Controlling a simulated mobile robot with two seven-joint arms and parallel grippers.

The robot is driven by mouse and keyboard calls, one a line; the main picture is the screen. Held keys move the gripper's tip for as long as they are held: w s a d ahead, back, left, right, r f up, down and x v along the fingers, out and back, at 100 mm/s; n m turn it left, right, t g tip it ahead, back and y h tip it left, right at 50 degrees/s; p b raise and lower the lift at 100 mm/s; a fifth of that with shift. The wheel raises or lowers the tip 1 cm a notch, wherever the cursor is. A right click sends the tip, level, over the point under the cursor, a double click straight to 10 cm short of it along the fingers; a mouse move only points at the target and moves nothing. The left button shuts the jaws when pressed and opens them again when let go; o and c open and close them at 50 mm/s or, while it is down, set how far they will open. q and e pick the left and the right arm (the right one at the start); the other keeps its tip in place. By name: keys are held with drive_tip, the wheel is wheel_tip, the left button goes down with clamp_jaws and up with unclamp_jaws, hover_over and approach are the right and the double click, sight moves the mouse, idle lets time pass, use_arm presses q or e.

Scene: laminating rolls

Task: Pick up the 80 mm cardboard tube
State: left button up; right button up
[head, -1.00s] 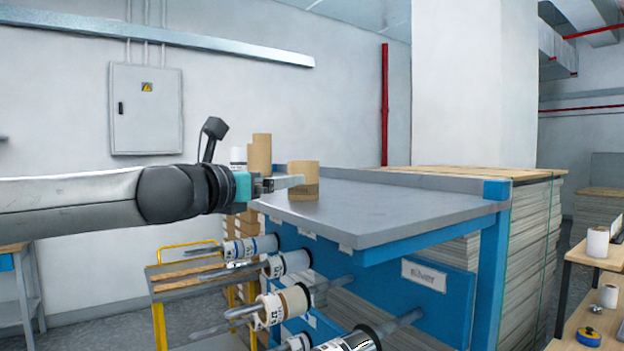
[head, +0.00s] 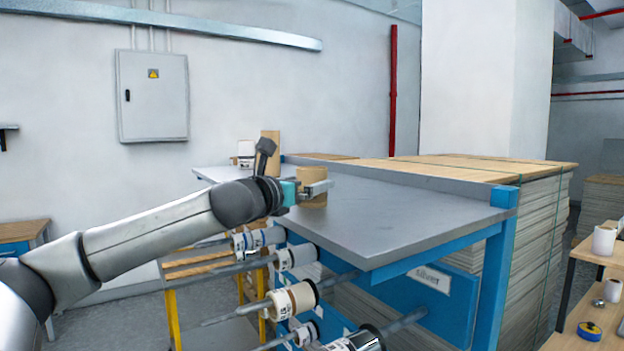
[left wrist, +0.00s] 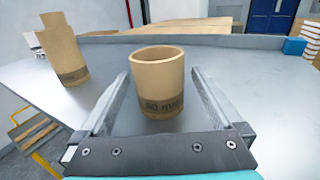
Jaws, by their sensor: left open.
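The 80 mm cardboard tube (left wrist: 160,85) stands upright on the grey table top, with a dark band lettered "80 mm" facing the left wrist camera. In the head view the tube (head: 312,184) is partly covered by my left gripper (head: 318,188). In the left wrist view my left gripper (left wrist: 163,100) is open, with one finger on each side of the tube. Gaps show between the tube and both fingers. My right gripper is in neither view.
Taller cardboard tubes (left wrist: 62,50) stand to the left on the grey table (head: 400,215). A low raised edge runs along its back. Rolls on bars (head: 292,300) stick out below the table's front. The table's right part is clear.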

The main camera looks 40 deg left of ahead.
use_arm(q)
drive_tip(key=shift+w, duration=0.4)
drive_tip(key=shift+w+a+r+p, duration=0.25)
drive_tip(key=shift+w+p, duration=0.35)
drive_tip(key=shift+p, duration=0.15)
drive_tip(key=shift+w+a+r+p, duration=0.1)
drive_tip(key=shift+w+p, duration=0.2)
drive_tip(key=shift+w, duration=0.2)
drive_tip(key=shift+w+a+r+p, duration=0.1)
drive_tip(key=shift+w+p, duration=0.15)
drive_tip(key=shift+w, duration=0.25)
drive_tip(key=shift+w+a+f+p, duration=0.1)
drive_tip(key=shift+w+p, duration=0.05)
drive_tip(key=shift+w, duration=0.3)
drive_tip(key=shift+w+a+f+p, duration=0.1)
drive_tip(key=shift+w+p, duration=0.05)
drive_tip(key=shift+w, duration=0.25)
drive_tip(key=c, duration=1.2)
